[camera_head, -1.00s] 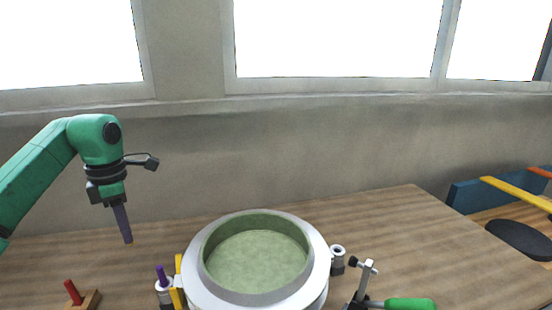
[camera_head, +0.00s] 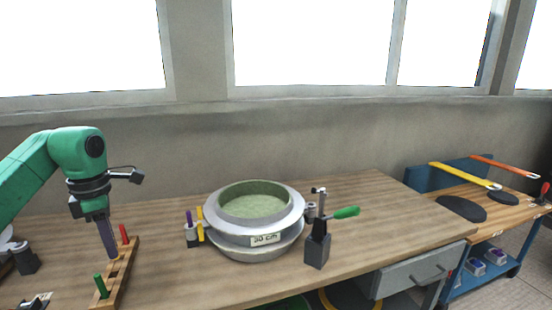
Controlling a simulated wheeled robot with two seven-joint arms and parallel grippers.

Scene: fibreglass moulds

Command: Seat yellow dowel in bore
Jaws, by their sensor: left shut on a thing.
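My left gripper (camera_head: 110,248) points down at the wooden rack (camera_head: 112,292), between a red dowel (camera_head: 124,235) and a green dowel (camera_head: 101,286). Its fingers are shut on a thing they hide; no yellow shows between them. The round mould (camera_head: 212,228) with a pale green inside stands mid-table. At its left is a socket (camera_head: 193,240) with a purple dowel (camera_head: 189,217) standing in it. A yellow upright piece (camera_head: 200,224) is beside that dowel. A grey collar (camera_head: 311,210) is at the mould's right side, partly hidden. My right gripper is out of view.
Dark metal items (camera_head: 24,258) lie at the table's left edge. A blue bench (camera_head: 500,222) is at the right. The table between rack and mould is clear.

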